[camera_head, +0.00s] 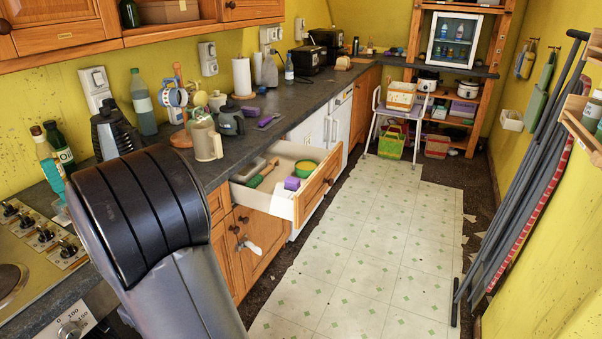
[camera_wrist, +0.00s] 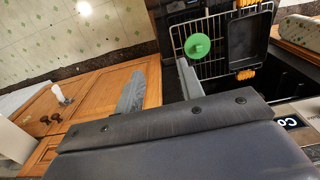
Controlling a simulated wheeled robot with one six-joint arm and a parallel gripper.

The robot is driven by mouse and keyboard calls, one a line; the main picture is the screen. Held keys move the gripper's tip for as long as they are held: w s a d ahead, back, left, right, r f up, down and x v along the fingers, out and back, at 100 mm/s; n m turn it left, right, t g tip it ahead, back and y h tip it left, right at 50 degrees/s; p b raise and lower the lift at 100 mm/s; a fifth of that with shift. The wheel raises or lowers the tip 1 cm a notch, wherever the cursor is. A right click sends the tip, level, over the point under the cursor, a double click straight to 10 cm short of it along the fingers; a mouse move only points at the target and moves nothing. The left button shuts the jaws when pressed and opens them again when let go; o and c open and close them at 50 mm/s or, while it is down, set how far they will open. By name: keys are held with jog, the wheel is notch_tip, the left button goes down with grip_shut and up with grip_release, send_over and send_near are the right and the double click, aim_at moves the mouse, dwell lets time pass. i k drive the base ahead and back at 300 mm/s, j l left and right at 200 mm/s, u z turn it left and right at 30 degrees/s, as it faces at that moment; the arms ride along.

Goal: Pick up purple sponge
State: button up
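A small purple block (camera_head: 292,183) that looks like a sponge lies in the open drawer (camera_head: 316,197), toward its front. A second purple block (camera_head: 250,111) sits on the counter, and I cannot tell for certain which is the sponge. My gripper (camera_wrist: 160,85) shows in the wrist view with its two fingers apart and nothing between them. It is away from the drawer and both purple blocks, none of which I can make out in the wrist view. In the head view my arm hides the lower left, and the gripper itself is not visible.
The drawer also holds a green brush (camera_head: 262,175) and a green-and-yellow bowl (camera_head: 305,168). Jugs, bottles and a purple-handled item (camera_head: 268,120) crowd the counter (camera_head: 285,100). The wrist view shows a wire rack (camera_wrist: 215,55) with a green round item and a dark tray (camera_wrist: 248,42). The floor (camera_head: 375,245) is clear.

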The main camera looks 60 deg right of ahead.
aim_at(292, 183)
jog(key=l, duration=0.95)
jog(key=i+l, duration=0.15)
jog(key=l, duration=1.75)
jog(key=i+l, duration=0.15)
jog(key=l, duration=0.8)
jog(key=k+z, duration=0.05)
